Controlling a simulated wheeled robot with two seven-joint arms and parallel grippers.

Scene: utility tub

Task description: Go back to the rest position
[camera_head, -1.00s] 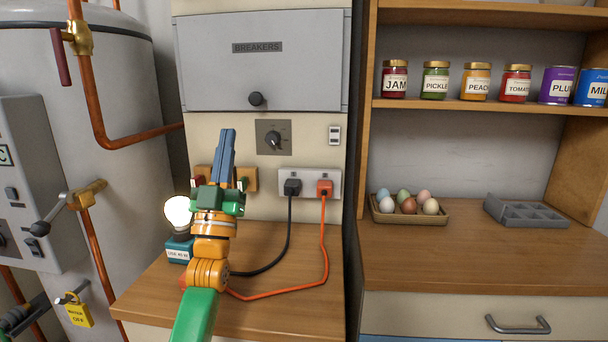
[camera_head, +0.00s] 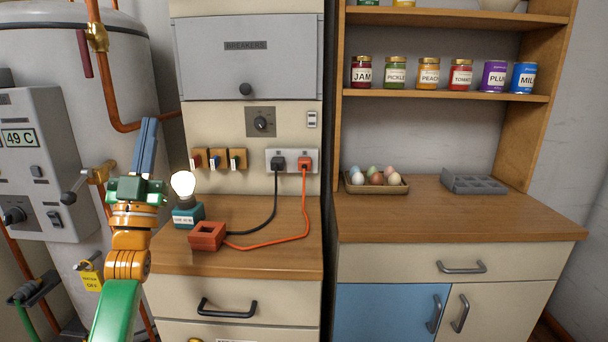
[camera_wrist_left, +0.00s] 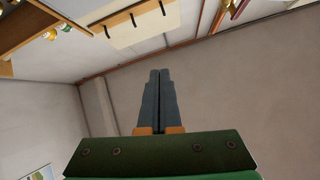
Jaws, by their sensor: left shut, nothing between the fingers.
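My left gripper (camera_head: 146,146) points upward in the head view, in front of the grey tank and to the left of the lit bulb. Its two blue-grey fingers are together, with nothing between them. The left wrist view shows the same closed fingers (camera_wrist_left: 156,100) against a plain wall, clear of any object. My right gripper is in neither view.
A lit bulb (camera_head: 183,185) on a teal base and an orange-red block (camera_head: 207,236) stand on the wooden counter (camera_head: 290,258). Two cords run to the outlet (camera_head: 291,161). An egg tray (camera_head: 376,189) and grey tray (camera_head: 474,182) sit right. The grey tank (camera_head: 85,130) is left.

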